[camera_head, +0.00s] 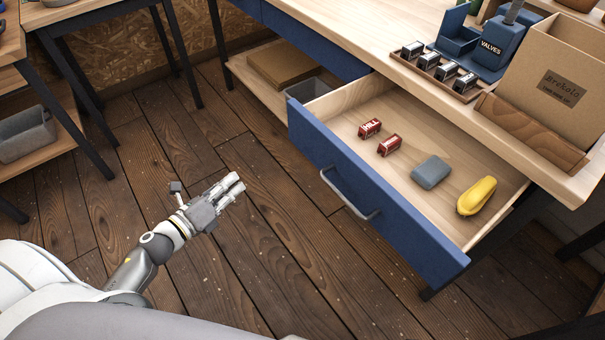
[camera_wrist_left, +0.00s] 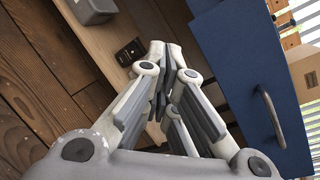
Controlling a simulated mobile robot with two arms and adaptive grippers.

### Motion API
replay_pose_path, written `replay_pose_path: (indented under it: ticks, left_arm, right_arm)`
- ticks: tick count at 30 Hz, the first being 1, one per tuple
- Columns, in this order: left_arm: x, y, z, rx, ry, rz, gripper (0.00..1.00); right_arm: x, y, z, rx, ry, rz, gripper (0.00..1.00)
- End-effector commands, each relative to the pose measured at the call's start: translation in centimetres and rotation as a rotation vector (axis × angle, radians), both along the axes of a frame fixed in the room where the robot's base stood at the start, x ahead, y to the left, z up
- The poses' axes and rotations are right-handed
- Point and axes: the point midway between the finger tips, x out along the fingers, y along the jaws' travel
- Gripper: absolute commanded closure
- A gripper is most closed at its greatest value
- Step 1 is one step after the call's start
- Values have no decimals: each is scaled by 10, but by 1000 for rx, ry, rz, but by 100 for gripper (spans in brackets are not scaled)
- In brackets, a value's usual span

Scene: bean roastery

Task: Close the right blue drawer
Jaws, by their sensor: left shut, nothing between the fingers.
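The right blue drawer (camera_head: 370,205) is pulled well out from under the workbench in the head view. Its grey bar handle (camera_head: 345,196) is on the blue front. Inside are two small red boxes (camera_head: 370,128), a grey block (camera_head: 431,172) and a yellow object (camera_head: 477,196). My left gripper (camera_head: 238,184) is over the floor, left of the drawer front and apart from it. It is shut and empty. The left wrist view shows its closed fingers (camera_wrist_left: 160,75), with the blue front (camera_wrist_left: 255,70) and handle (camera_wrist_left: 272,118) to the right. My right gripper is not in view.
The workbench top (camera_head: 370,40) holds a dark tray (camera_head: 434,77) of small tins, a blue VALVES holder (camera_head: 490,45) and a cardboard box (camera_head: 555,75). A lower shelf (camera_head: 262,90) carries a grey bin (camera_head: 308,89). The wooden floor (camera_head: 270,250) before the drawer is clear.

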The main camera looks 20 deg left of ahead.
Motion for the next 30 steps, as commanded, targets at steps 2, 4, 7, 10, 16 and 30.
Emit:
replay_pose_path:
  ticks: [2,4,7,10,16,30]
  left_arm:
    - [-2,-19,15,195,-142,-116,100]
    - [-6,-35,34,341,-248,-196,100]
    - [-14,-52,53,496,-360,-274,100]
    - [-19,-62,64,584,-425,-318,100]
    - [-12,-72,72,616,-451,-333,100]
    - [52,-117,73,610,-449,-328,100]
  right_arm:
    - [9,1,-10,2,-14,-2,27]
    - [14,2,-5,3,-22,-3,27]
    - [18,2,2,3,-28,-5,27]
    - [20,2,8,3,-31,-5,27]
    - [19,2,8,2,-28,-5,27]
    - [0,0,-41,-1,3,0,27]
